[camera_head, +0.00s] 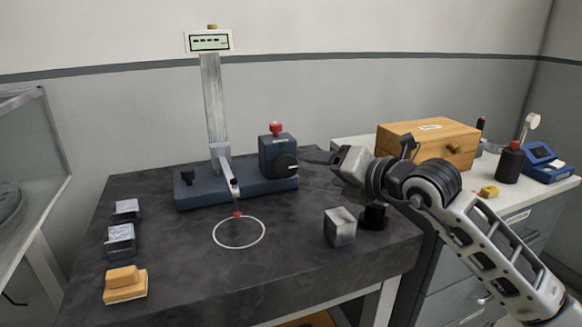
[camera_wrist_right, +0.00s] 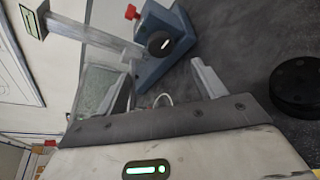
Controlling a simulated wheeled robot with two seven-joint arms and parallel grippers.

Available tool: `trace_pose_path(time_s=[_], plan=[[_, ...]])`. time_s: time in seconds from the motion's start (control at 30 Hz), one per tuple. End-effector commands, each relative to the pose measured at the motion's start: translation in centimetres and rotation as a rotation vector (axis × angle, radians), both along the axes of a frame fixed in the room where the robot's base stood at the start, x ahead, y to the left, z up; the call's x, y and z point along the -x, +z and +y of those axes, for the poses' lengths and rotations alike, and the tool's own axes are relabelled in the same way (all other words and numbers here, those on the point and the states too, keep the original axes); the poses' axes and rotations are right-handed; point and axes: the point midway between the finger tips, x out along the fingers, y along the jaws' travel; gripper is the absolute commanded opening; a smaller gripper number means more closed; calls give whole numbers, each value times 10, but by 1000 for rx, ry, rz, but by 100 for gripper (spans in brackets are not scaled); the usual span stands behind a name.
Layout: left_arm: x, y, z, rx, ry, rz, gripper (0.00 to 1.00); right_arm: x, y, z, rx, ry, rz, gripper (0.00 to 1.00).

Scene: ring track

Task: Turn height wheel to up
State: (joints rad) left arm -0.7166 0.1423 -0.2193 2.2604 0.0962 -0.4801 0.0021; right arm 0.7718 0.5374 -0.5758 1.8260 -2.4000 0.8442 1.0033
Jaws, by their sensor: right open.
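The height wheel (camera_head: 286,166) is a round black knob on the side of a dark blue block (camera_head: 277,150) with a red knob on top. The block sits at the right end of the blue base (camera_head: 262,188) of the height gauge. In the right wrist view the wheel (camera_wrist_right: 160,43) faces the camera, with a pale mark on it. My right gripper (camera_head: 322,160) is just right of the wheel in the head view and appears apart from it. In the wrist view its jaws (camera_wrist_right: 163,62) are open and empty, with the wheel beyond the gap. My left gripper is not in view.
A metal column (camera_head: 213,100) rises from the base to a display (camera_head: 209,41). A grey block (camera_head: 340,227) and a black cylinder (camera_head: 374,216) stand below my right wrist. A white ring (camera_head: 238,233) marks the dark tabletop. Several small blocks (camera_head: 121,240) line the left side.

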Motion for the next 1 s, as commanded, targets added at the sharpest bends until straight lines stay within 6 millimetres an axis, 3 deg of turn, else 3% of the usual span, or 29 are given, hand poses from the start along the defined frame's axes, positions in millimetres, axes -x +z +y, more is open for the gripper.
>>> trace_pose_path(time_s=[0.3,0.5,0.7,1.0], plan=[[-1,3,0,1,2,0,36,-56,-18,39,1,0,-1,69],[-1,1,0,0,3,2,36,-82,-28,57,0,1,1,69],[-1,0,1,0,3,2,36,-96,-32,66,-1,1,-1,69],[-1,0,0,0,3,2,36,-99,-34,68,0,1,-1,69]])
